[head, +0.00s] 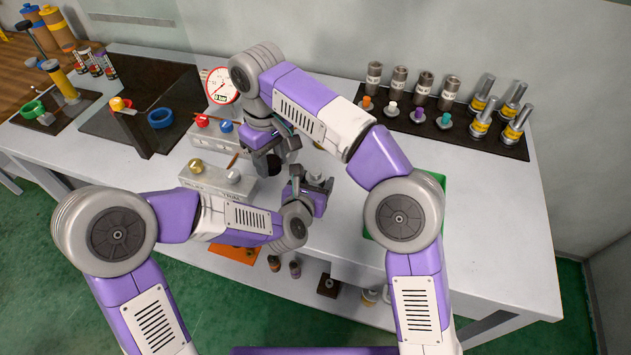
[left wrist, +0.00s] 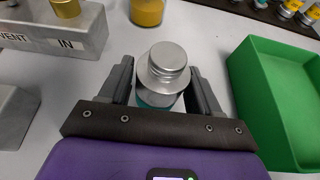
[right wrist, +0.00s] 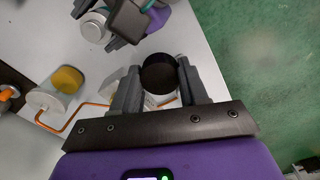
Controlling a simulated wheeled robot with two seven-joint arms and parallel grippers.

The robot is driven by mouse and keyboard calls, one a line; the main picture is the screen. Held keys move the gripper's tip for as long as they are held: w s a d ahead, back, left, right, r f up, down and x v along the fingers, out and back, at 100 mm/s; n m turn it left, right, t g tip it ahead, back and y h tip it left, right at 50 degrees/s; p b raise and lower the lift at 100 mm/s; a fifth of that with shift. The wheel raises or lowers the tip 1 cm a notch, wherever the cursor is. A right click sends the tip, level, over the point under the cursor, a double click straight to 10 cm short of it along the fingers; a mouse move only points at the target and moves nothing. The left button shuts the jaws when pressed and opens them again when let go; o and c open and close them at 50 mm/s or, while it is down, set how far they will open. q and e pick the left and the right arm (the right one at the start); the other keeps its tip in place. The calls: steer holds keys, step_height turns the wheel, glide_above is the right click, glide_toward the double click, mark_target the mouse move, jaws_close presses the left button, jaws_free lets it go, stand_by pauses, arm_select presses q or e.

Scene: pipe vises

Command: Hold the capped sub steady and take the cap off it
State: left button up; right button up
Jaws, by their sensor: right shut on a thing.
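A silver round cap with a wider flange (left wrist: 165,65) tops a piece with a teal band (left wrist: 155,101), seen in the left wrist view. My left gripper (left wrist: 160,85) is open around this piece, one finger on each side. In the head view that gripper (head: 313,182) is over the white table. My right gripper (right wrist: 160,85) is shut on a dark, nearly black cylinder (right wrist: 158,72). In the head view the right gripper (head: 272,150) is just left of and behind the left one. I cannot tell which piece is the capped sub.
A grey valve block (head: 215,182) stands left of the grippers. A green tray (left wrist: 285,100) lies to the right. A dark rack (head: 450,128) of grey cylinders and coloured plugs stands at the back right. A dial gauge (head: 221,86) is behind.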

arm_select(q)
steer(key=shift+o, duration=1.3)
arm_select(e)
steer(key=shift+r, duration=0.1)
